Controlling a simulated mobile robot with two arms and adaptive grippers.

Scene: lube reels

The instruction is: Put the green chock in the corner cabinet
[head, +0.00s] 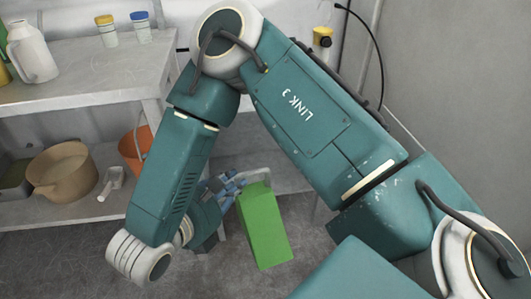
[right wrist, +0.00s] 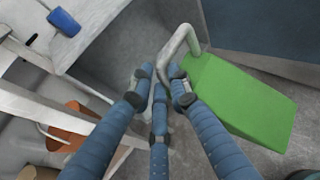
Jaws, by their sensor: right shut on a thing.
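The green chock (head: 265,225) hangs from my right gripper (head: 232,184) in the head view, above the grey floor. In the right wrist view the chock (right wrist: 240,100) is a green wedge-like block with a bent grey metal handle. The blue fingers of my right gripper (right wrist: 160,78) are closed around this handle. My right arm covers much of the middle of the head view. I cannot make out the corner cabinet with certainty in either view. My left gripper is not in view.
A grey shelf bench (head: 85,75) stands at the left, with a white jug (head: 32,52) and two small jars on top. A tan pot (head: 62,172), a white scoop (head: 112,184) and an orange bucket (head: 136,150) are on its lower shelf. Bare floor shows at the front.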

